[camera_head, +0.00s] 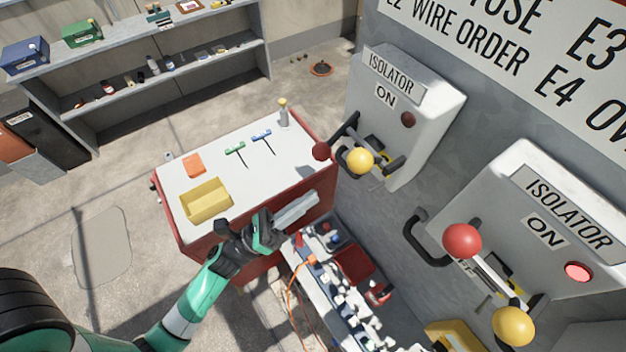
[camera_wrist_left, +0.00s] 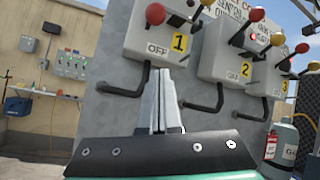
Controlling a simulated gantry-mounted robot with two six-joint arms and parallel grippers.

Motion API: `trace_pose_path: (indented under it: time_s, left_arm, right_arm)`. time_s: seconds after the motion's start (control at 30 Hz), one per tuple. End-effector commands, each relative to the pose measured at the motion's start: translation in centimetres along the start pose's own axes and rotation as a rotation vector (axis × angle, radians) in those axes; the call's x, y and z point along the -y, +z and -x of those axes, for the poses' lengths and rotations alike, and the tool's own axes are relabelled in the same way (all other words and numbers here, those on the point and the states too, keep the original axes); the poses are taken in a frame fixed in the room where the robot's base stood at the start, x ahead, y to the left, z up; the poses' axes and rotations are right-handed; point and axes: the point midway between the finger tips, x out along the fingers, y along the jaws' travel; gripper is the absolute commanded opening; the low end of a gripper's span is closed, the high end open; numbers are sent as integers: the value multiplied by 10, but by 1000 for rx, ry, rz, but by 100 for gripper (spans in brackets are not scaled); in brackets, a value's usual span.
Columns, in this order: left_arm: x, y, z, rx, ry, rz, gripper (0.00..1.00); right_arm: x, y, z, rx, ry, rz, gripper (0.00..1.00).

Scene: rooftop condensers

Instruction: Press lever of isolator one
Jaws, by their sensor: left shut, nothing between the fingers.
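My left gripper (camera_head: 314,197) is shut and empty, above the red cart and below and left of the upper isolator. In the left wrist view its fingers (camera_wrist_left: 160,75) point up in front of isolator one (camera_wrist_left: 140,42), marked with a yellow 1; I cannot tell if they touch it. In the head view the left isolator (camera_head: 432,92) seems to be isolator one; its number is hidden. Its lever has a red ball (camera_head: 321,151) and a yellow ball (camera_head: 359,161), apart from my gripper. Its lamp (camera_head: 408,119) is dark. My right gripper is not in view.
A second isolator (camera_head: 575,215) with a lit red lamp stands at right. Bent black handles stick out below the isolators. The red cart (camera_head: 255,268) carries a yellow tray (camera_head: 207,213) and small tools. A cluttered bench (camera_head: 300,268) lies below the panel.

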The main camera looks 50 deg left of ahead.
Motion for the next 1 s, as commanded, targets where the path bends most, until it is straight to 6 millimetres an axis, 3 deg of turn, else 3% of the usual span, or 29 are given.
trace_pose_path:
  time_s: [0.43,0.53,0.7,1.0]
  left_arm:
    - [2,3,-94,2,-3,1,0]
    - [1,23,-88,0,6,-1,0]
    - [0,37,-80,1,3,0,0]
    - [0,38,-77,0,0,2,0]
  right_arm:
    - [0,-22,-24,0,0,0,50]
    - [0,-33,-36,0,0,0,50]
    - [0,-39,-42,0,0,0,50]
    - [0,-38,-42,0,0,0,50]
